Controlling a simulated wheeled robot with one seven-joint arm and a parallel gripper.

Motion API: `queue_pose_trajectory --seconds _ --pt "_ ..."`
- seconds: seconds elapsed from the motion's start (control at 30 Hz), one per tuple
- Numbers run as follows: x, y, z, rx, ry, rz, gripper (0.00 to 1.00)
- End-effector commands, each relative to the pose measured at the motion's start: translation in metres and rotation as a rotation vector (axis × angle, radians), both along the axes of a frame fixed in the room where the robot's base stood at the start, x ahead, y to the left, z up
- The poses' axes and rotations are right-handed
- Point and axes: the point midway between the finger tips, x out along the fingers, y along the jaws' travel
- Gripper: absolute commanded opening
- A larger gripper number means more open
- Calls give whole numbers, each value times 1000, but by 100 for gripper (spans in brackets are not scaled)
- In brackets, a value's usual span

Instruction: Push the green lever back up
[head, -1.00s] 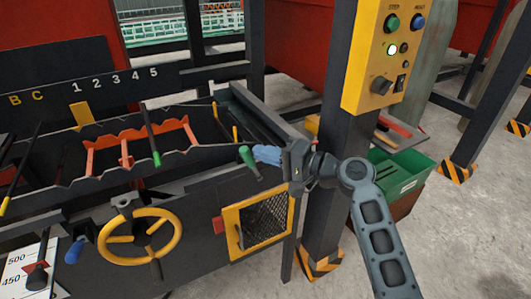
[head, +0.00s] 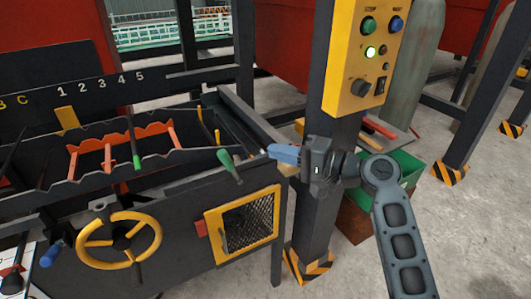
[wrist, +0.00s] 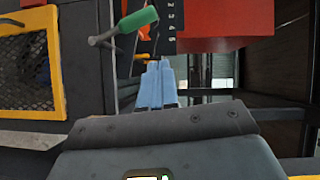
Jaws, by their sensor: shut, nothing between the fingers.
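The green lever (head: 228,162) is on the front right of the dark machine, above the yellow-framed mesh panel. Its green grip is tilted, with a thin grey rod at its lower right end. In the wrist view the green lever (wrist: 138,20) shows at the top, just left of my fingertips. My gripper (head: 270,150) is shut and empty, with blue fingers pointing left. Its fingertips are to the right of the lever, with a visible gap between them in the head view. The closed fingers also show in the wrist view (wrist: 155,66).
A yellow control box (head: 368,60) is mounted on a dark post (head: 315,220) close behind my gripper. The yellow mesh panel (head: 245,225) and yellow handwheel (head: 120,238) are below and left. A thin green-tipped lever (head: 137,162) stands among orange racks. A green bin (head: 405,170) is at right.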

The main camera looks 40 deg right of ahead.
Motion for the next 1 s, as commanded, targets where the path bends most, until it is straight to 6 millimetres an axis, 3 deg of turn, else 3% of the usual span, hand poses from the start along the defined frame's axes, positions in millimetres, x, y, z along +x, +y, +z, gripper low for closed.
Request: queue_pose_trajectory --seconds 0.1,0.3,1.0 --pt "-19 -6 2 -1 0 -2 0" --pt "-36 -12 7 -1 -2 -3 0" --pt "-39 -12 8 -1 0 -2 0"
